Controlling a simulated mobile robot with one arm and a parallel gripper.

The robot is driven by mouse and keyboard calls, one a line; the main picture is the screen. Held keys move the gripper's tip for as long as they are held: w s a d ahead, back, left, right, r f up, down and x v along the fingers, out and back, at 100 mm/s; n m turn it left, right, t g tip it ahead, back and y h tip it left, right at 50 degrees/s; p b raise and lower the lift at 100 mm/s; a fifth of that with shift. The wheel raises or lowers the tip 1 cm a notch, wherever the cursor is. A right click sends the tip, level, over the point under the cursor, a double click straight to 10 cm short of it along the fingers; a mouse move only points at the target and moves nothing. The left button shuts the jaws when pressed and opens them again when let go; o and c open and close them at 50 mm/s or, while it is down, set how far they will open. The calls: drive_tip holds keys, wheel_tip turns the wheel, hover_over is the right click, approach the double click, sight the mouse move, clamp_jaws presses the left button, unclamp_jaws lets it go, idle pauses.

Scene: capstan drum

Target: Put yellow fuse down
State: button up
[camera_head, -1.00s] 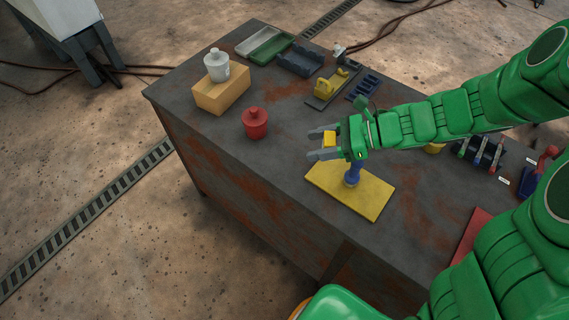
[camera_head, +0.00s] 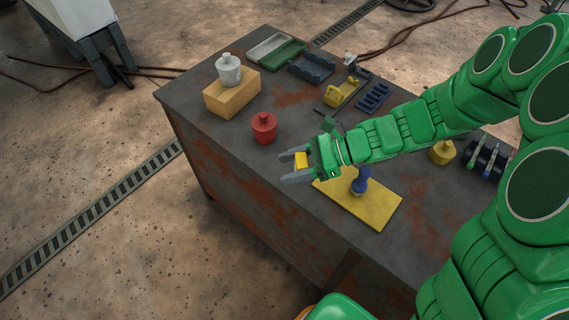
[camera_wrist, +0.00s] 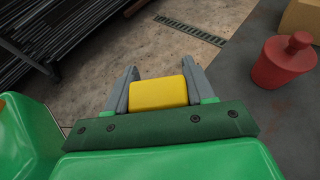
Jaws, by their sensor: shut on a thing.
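The yellow fuse (camera_head: 301,160) is a small block held between the fingers of my gripper (camera_head: 295,167). In the wrist view the fuse (camera_wrist: 158,93) sits between the two grey fingers of the gripper (camera_wrist: 160,88), which touch its sides. In the head view the gripper is over the front edge of the workbench, left of the yellow board (camera_head: 372,214) and just below and right of the red pot (camera_head: 264,128). The wrist view shows floor beyond the fuse. Its exact height above the bench cannot be told.
A blue-knobbed piece (camera_head: 361,182) stands on the yellow board. A white pot (camera_head: 228,70) stands on a tan block (camera_head: 232,93).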

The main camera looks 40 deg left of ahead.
hover_over(284, 172)
drive_tip(key=d, duration=0.1)
drive_tip(key=f, duration=0.5)
drive_tip(key=shift+s+d+f, duration=0.1)
drive_tip(key=shift+s, duration=0.3)
drive_tip(key=shift+w+a+f, duration=0.25)
drive_tip(key=shift+a+f, duration=0.1)
drive_tip(key=shift+f, duration=0.15)
drive_tip(key=shift+w+a+f, duration=0.2)
drive_tip(key=shift+a+f, duration=0.15)
drive_tip(key=shift+f, duration=1.55)
drive_tip(key=shift+f, duration=0.1)
drive_tip(key=o, duration=1.1)
drive_tip(key=v, duration=1.2)
